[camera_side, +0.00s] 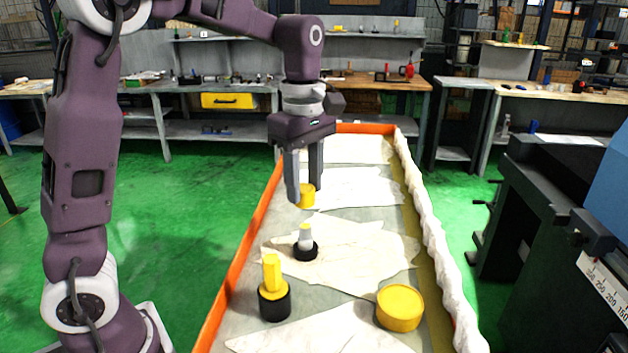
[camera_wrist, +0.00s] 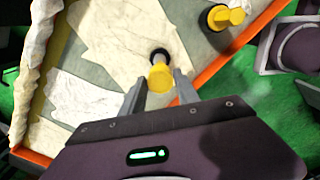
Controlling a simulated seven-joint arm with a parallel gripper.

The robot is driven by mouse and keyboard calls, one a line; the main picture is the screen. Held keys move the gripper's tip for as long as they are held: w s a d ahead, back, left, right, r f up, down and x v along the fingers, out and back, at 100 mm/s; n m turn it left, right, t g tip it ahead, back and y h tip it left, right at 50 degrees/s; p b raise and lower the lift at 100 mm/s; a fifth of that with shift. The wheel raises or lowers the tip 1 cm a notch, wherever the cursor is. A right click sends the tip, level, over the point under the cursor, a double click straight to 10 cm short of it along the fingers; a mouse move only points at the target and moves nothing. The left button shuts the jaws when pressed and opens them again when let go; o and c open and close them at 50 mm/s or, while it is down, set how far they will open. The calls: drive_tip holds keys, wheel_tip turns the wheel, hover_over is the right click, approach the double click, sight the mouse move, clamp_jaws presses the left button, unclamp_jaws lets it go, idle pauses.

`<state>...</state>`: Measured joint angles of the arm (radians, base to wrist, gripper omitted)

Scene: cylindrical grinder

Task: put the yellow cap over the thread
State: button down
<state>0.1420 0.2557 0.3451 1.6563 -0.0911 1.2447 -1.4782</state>
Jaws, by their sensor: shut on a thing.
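A small round yellow cap (camera_side: 306,196) is between the fingertips of my gripper (camera_side: 304,188), which is shut on it. The cap also shows between the fingers in the wrist view (camera_wrist: 160,78). In the side view, a pale upright piece with a yellow tip, which looks like the thread (camera_side: 305,240), stands in a black round base (camera_side: 306,253) on the bench. The cap is held apart from it, higher in the picture. In the wrist view the cap hides most of the thread, and part of the black base (camera_wrist: 158,54) shows beyond it.
A stepped yellow piece on a black base (camera_side: 273,288) stands at the front left, and a wide yellow round piece (camera_side: 400,307) at the front right. Pale sheets cover parts of the bench. An orange edge (camera_side: 238,255) runs along the left, white padding (camera_side: 428,220) along the right.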

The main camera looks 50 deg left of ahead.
sight(305, 226)
drive_tip(key=shift+f, duration=0.1)
drive_tip(key=shift+f, duration=3.35)
drive_tip(key=c, duration=0.8)
unclamp_jaws()
wheel_tip(305, 226, up, 7)
drive_tip(key=shift+f, duration=0.1)
drive_tip(key=shift+r, duration=0.2)
